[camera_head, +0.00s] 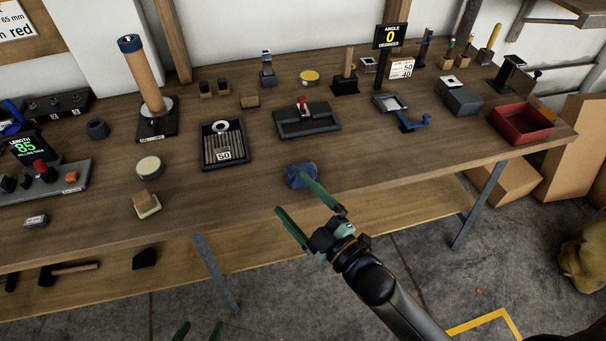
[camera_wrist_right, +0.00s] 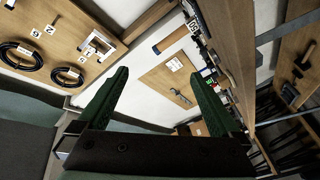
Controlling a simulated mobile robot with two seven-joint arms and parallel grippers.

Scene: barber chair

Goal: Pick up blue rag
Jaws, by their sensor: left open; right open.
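The blue rag (camera_head: 296,176) is a small crumpled dark blue lump on the wooden workbench (camera_head: 345,168), near its front edge in the head view. My right gripper (camera_head: 291,194) is open and empty in front of the rag. One green fingertip overlaps the rag's right side in the picture; whether it touches cannot be told. The other fingertip is in front of the bench edge, lower left of the rag. In the right wrist view the right gripper's fingers (camera_wrist_right: 160,88) are spread, and no rag shows. My left gripper (camera_head: 198,328) shows only its separated green fingertips at the bottom edge.
A red bin (camera_head: 521,124) is at the right end. A small tan block (camera_head: 146,203) lies at left. Bench space right of the rag is clear.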

